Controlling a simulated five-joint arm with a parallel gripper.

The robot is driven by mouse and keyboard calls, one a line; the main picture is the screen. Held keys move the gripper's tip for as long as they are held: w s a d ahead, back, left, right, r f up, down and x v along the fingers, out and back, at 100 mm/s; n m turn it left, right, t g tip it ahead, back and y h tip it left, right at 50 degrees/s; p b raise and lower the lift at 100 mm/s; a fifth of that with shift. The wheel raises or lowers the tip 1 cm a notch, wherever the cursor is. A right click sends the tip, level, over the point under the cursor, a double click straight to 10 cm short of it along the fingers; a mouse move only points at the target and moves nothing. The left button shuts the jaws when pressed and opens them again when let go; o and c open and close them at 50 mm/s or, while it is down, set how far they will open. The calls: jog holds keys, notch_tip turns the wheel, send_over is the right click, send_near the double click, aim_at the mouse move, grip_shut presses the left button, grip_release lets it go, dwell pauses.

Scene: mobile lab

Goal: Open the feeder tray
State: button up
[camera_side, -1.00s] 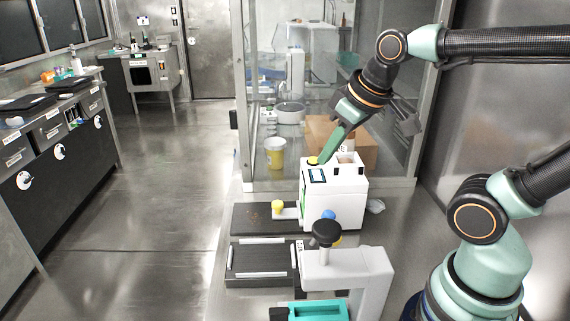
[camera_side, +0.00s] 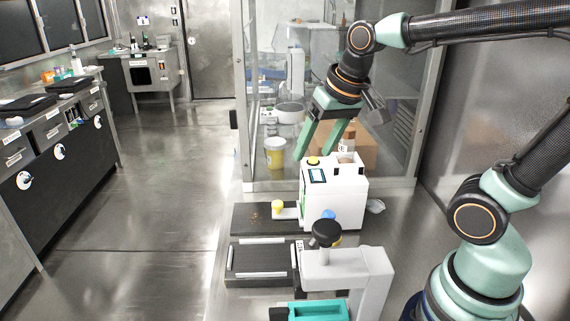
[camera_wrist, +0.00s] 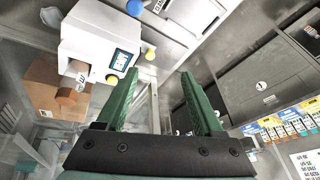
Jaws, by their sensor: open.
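A white machine (camera_side: 345,205) with a small dark screen (camera_side: 317,175) and a yellow button (camera_side: 313,160) on top stands on the metal bench. A yellow knob (camera_side: 278,206) sits on a white piece at its left side, over a dark plate (camera_side: 250,222). I cannot tell which part is the feeder tray. My gripper (camera_side: 313,155) is open and empty, its green fingers pointing down near the machine's top by the yellow button. Contact is not clear. In the wrist view the machine (camera_wrist: 85,40) lies left of my spread fingers (camera_wrist: 160,73).
In front stand a white device with a black knob (camera_side: 326,232), a dark plate with pale rails (camera_side: 262,260) and a teal box (camera_side: 318,312). Behind are a cardboard box (camera_wrist: 50,92), a glass enclosure and a yellow cup (camera_side: 275,155). Open floor lies left.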

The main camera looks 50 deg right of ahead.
jog(key=w+d+f+m+g, duration=0.2)
jog(key=w+f+m+g, duration=0.1)
jog(key=w+m, duration=0.55)
jog(key=m+g, duration=0.1)
jog(key=m, duration=0.5)
send_near(278, 203)
jog(key=f, duration=0.8)
jog(key=shift+w+f, duration=0.25)
jog(key=shift+f, duration=0.05)
grip_shut()
jog(key=shift+r, duration=0.1)
